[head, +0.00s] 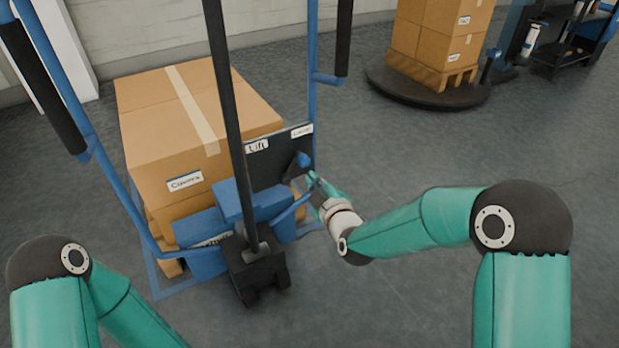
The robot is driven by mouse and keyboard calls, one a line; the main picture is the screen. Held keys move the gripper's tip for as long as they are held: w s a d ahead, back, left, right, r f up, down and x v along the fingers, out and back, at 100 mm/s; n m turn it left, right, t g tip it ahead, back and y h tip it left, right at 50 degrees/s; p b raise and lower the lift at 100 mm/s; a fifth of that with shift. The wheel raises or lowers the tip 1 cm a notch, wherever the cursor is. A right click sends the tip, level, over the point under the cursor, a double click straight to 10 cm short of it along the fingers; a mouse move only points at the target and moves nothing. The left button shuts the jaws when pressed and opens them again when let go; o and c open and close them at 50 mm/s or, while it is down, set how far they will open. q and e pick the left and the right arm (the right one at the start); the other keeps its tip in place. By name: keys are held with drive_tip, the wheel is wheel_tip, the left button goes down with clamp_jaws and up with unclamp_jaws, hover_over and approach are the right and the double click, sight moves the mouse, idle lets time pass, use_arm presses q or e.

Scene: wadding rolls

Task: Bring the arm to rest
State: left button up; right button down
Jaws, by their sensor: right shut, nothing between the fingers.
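My right arm comes in from the right and reaches to the middle of the head view. Its gripper (318,184) is shut and empty, close to the right side of the blue and black lift truck. A black panel (270,158) with a "Lift" label and a second label stands just left of it. A blue-tipped lever (300,162) is by the panel, a little above the gripper; I cannot tell if they touch. My left arm shows at the bottom left, but its gripper is out of the picture.
A large taped carton (190,130) stands behind the truck's blue frame and black post (224,90). At the back right, stacked cartons (440,35) stand on a pallet on a round dark platform (430,92). The grey floor right of the truck is clear.

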drive_tip(key=shift+s, duration=0.3)
